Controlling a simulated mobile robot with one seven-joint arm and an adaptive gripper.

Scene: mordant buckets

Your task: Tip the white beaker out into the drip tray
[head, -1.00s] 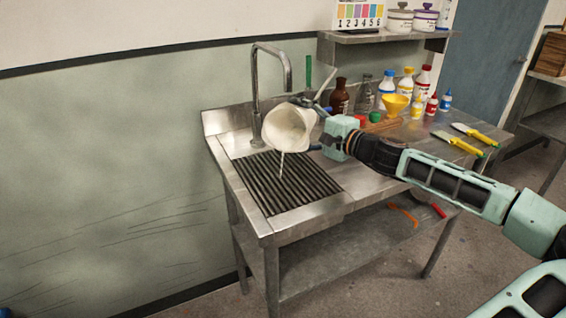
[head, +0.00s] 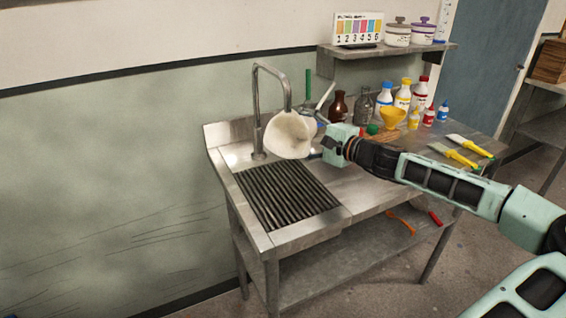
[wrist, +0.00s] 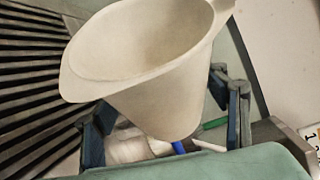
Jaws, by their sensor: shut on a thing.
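The white beaker (head: 289,138) is held in the air, strongly tilted, over the back right part of the drip tray (head: 262,216), a dark ribbed grate sunk in the steel sink bench. It also shows large in the wrist view (wrist: 170,95), where its open mouth and bare pale inner wall show, with no liquid visible. My gripper (head: 322,147) is shut on the beaker from its right side, with one finger on either side of it in the wrist view. No stream falls from the lip. The bottom of the beaker's inside is partly hidden.
A tall faucet (head: 257,105) stands close behind and left of the beaker. A shelf (head: 385,50) hangs on the wall above. The front right bench top is clear.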

